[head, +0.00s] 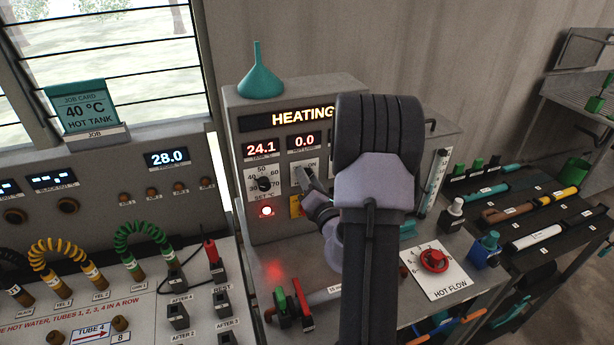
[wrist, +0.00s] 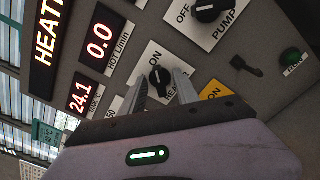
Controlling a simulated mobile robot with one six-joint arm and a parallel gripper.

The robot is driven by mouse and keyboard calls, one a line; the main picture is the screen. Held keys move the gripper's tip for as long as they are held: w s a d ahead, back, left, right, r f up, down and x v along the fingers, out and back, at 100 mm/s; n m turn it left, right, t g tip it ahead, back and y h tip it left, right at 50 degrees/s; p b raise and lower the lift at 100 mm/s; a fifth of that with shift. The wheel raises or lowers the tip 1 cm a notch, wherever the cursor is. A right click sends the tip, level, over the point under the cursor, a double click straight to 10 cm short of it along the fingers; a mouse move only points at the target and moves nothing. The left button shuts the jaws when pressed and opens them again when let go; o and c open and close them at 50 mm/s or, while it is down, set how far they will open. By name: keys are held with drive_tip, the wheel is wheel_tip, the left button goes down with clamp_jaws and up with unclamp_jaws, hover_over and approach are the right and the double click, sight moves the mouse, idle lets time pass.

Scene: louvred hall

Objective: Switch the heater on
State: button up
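The heater switch is a black rotary knob (wrist: 160,80) on a white plate marked ON, with a partly covered label. I cannot tell exactly where its pointer stands. My gripper (wrist: 160,90) is open, with one finger on each side of the knob; I cannot tell whether they touch it. In the head view my gripper (head: 304,180) is at the front of the grey heating panel (head: 237,165), and my arm hides part of the panel. The panel display (head: 261,149) reads 24.1 and the display beside it (head: 304,141) reads 0.0. A red lamp (head: 266,211) glows.
A set dial (head: 264,184) is left of the heater plate. A teal funnel (head: 260,75) stands on the panel; a red flow valve (head: 433,260) is at right.

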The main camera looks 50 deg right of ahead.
drive_tip(key=b+v, duration=0.2)
drive_tip(key=v, duration=0.5)
drive_tip(key=shift+s, duration=0.15)
